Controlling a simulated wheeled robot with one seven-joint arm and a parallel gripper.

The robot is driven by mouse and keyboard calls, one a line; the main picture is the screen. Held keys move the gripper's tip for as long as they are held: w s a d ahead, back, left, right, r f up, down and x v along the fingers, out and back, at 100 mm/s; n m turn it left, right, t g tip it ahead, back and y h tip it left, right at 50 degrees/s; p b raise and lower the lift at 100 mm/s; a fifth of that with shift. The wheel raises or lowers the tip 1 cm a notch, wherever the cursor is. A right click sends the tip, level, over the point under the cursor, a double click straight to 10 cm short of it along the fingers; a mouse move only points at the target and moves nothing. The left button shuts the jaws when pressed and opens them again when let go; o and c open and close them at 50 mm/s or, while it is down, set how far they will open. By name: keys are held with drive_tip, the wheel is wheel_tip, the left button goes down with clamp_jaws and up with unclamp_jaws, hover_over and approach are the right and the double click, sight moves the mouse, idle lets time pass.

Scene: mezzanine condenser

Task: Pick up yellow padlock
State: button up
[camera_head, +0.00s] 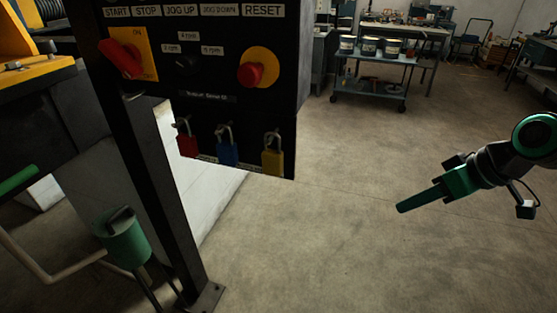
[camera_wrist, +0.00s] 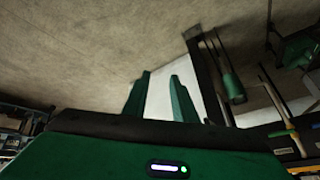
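The yellow padlock (camera_head: 272,161) hangs by its shackle at the lower right of the black control panel (camera_head: 215,110) in the head view. A blue padlock (camera_head: 227,153) and a red padlock (camera_head: 187,144) hang to its left in the same row. My gripper (camera_head: 402,208) is to the right of the panel and apart from it, over bare floor, pointing left. In the wrist view my gripper's two fingers (camera_wrist: 160,76) stand apart with nothing between them. I cannot make out the yellow padlock in the wrist view.
A red rotary switch (camera_head: 122,58) and a red stop button (camera_head: 251,74) stick out of the panel. A black post (camera_head: 165,190) and a green cylinder (camera_head: 123,240) stand at lower left. A cart (camera_head: 370,88) with tins is at the back. The floor between gripper and panel is clear.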

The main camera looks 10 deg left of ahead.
sight(282, 157)
drive_tip(key=a+r+n+y, duration=0.2)
drive_tip(key=a+n, duration=0.1)
drive_tip(key=a, duration=0.5)
drive_tip(key=a+r+n+g+y, duration=0.1)
drive_tip(key=a+r+n+y, duration=0.2)
drive_tip(key=a, duration=0.5)
drive_tip(key=a+r+n+g+y, duration=0.1)
drive_tip(key=a+r+n+y, duration=0.1)
drive_tip(key=a, duration=0.7)
drive_tip(key=shift+s+r+n+y, duration=0.4)
drive_tip(key=shift+r+y, duration=0.25)
drive_tip(key=shift+y, duration=0.05)
drive_tip(key=x, duration=0.4)
drive_tip(key=shift+s+a+r, duration=0.1)
drive_tip(key=shift+s+a, duration=0.05)
drive_tip(key=shift+a, duration=0.1)
drive_tip(key=shift+x, duration=3.15)
clamp_jaws()
